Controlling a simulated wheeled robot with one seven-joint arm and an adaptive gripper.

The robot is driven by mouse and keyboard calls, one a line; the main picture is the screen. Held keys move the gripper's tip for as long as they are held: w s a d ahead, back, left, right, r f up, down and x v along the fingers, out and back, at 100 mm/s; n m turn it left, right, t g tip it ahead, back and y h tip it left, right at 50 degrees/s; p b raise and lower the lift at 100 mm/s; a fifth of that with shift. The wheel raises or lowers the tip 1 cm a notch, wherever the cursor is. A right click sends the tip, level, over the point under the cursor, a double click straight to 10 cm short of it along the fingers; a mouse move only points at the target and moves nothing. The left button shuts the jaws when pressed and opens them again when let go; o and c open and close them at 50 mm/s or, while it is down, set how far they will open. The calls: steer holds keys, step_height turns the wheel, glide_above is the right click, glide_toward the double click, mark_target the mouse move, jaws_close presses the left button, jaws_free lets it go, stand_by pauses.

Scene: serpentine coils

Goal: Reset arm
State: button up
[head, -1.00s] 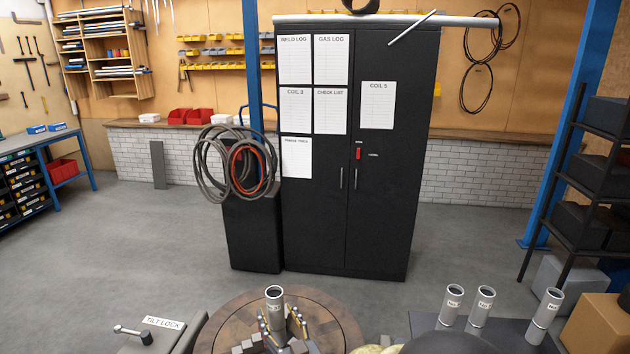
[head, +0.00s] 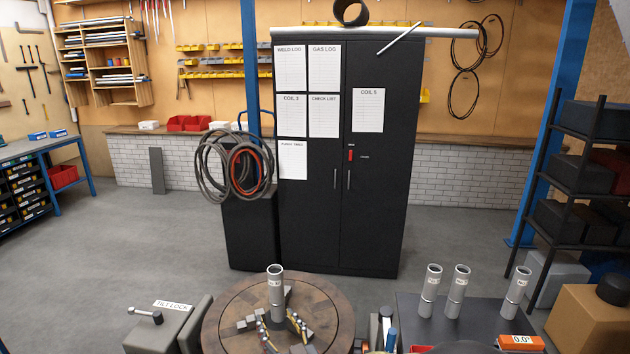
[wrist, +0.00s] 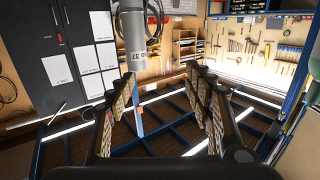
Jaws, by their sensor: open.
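My gripper (wrist: 160,80) is open and shows in the wrist view, with patterned pads on its fingers and nothing between them. The wrist view is upside down, with ceiling lights at its bottom. A grey labelled tube (wrist: 134,42) shows past the fingers, nearer the left one, and appears apart from them. In the head view an upright grey tube (head: 275,288) stands among the jaws on a round brown turntable (head: 225,325). I cannot make out my gripper in the head view.
Several similar tubes (head: 457,290) stand on a dark bench at right, near an orange readout (head: 520,342). A tilt-lock box (head: 165,328) is left of the turntable. A black cabinet (head: 375,200) and cable coils (head: 235,165) stand behind. The floor at left is clear.

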steer(key=s+d+r+m+g+h, duration=0.15)
steer(key=d+r, duration=0.25)
steer(key=d, duration=0.4)
steer(key=s+d+r+m+g+h, duration=0.1)
steer(key=s+d+r+g+h, duration=0.2)
steer(key=d, duration=0.4)
steer(key=s+d+m+g+h, duration=0.1)
steer(key=s+d, duration=0.3)
steer(key=s, duration=0.5)
steer(key=s+d+r+g+h+b, duration=0.1)
steer(key=s+d+g, duration=0.1)
steer(key=s+d, duration=0.3)
steer(key=s+d+m+g+h, duration=0.1)
steer(key=s+d, duration=0.3)
steer(key=s, duration=0.9)
steer(key=shift+d+r+m+g, duration=0.2)
steer(key=shift+m+g, duration=0.15)
steer(key=shift+g, duration=0.5)
steer(key=shift+w, duration=0.1)
steer(key=shift+c, duration=0.3)
